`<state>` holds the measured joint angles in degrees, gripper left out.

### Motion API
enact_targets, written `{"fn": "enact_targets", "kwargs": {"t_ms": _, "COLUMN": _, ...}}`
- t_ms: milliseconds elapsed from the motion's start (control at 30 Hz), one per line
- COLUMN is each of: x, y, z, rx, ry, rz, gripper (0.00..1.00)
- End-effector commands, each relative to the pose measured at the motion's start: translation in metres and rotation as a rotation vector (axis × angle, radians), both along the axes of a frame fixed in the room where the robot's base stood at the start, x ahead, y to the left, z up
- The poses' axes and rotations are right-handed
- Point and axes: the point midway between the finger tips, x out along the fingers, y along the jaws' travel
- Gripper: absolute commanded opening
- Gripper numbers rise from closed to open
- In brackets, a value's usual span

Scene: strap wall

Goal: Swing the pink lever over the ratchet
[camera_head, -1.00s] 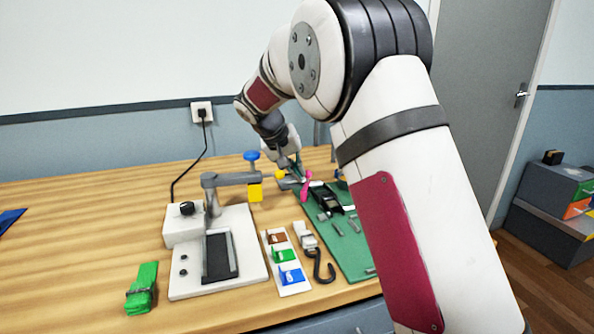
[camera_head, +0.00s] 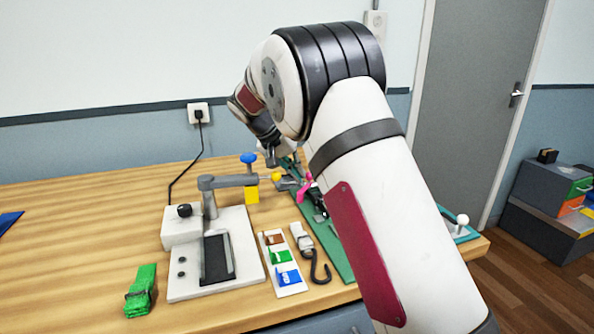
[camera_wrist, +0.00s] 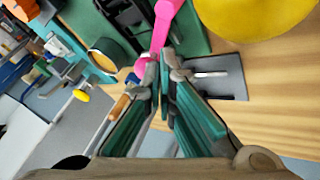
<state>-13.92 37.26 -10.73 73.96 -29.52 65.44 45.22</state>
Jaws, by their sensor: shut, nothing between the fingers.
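The pink lever (camera_head: 304,190) stands up from the black ratchet (camera_head: 320,211) on the green board (camera_head: 337,257). In the wrist view the lever (camera_wrist: 168,20) lies just beyond my fingertips, with the black ratchet (camera_wrist: 128,16) beside it. My gripper (camera_wrist: 165,62) is shut and empty, its tips close to the near end of the lever; I cannot tell if they touch. In the head view my arm hides part of the board and ratchet, and my fingers are hard to make out.

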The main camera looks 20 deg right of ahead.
Motion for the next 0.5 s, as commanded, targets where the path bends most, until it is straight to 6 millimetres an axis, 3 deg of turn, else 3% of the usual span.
{"fn": "enact_targets", "kwargs": {"t_ms": 500, "x": -0.0010, "y": -0.0048, "z": 0.0001, "rx": -0.001, "ry": 0.000, "rz": -0.133, "gripper": 0.00}}
